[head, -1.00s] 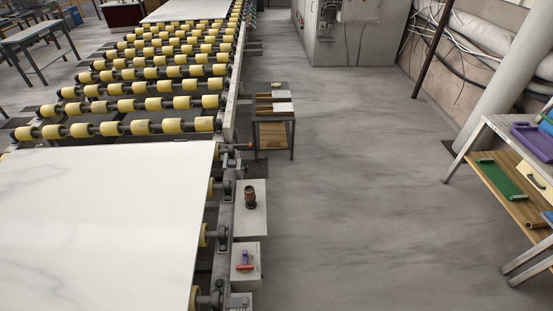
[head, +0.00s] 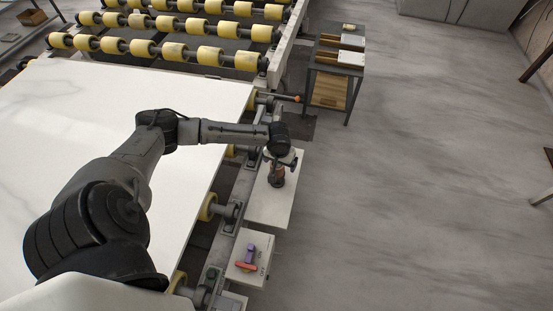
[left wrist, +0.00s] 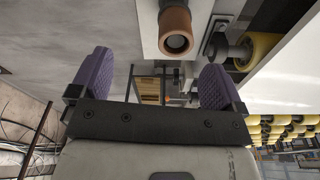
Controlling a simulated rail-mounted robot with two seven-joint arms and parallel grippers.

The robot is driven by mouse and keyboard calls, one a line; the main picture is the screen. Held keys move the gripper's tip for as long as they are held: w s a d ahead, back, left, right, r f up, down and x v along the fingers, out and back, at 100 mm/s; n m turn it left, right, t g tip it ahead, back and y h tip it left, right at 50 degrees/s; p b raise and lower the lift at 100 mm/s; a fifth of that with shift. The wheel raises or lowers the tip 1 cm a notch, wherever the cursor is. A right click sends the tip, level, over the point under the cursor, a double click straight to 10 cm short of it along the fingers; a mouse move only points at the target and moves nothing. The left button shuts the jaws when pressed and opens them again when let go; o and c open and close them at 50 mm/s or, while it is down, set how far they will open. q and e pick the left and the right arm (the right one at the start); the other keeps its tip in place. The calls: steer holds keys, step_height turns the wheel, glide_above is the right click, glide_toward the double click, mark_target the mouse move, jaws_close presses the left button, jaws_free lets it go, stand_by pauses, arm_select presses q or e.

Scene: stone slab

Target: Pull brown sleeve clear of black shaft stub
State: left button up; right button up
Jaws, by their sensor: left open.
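The brown sleeve (head: 277,172) stands upright on the black shaft stub (head: 277,183), on a pale plate beside the roller line. In the left wrist view the sleeve (left wrist: 176,30) shows its open end as a ring, at the top and right of centre. My left gripper (head: 281,159) is at the sleeve's upper end in the head view and partly hides it. In the left wrist view its two purple fingers (left wrist: 157,80) are wide apart with nothing between them, and the sleeve appears beyond their tips. My right gripper is not in view.
A second pale box (head: 249,258) with a purple and red handle (head: 248,260) sits nearer. A white slab (head: 90,115) lies on yellow rollers to the left. A small grey table (head: 335,75) stands farther back. The floor to the right is clear.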

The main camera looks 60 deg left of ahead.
arm_select(q)
steer(key=shift+n, duration=0.9)
steer(key=a+f+b, duration=0.1)
steer(key=a+f, duration=0.1)
steer(key=f, duration=0.2)
steer(key=w+a+f+b, duration=0.1)
steer(key=a+f, duration=0.1)
steer(key=f, duration=0.3)
steer(key=w+a+f+b, duration=0.1)
steer(key=a+f, duration=0.1)
steer(key=f, duration=0.2)
steer(key=shift+w+f, duration=0.15)
steer(key=shift+f, duration=0.1)
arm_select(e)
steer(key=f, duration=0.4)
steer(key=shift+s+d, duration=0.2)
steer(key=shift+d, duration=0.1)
arm_select(q)
steer(key=shift+c, duration=0.9)
steer(key=c, duration=0.9)
steer(key=shift+o, duration=0.2)
steer(key=shift+r, duration=0.1)
steer(key=shift+r, duration=0.1)
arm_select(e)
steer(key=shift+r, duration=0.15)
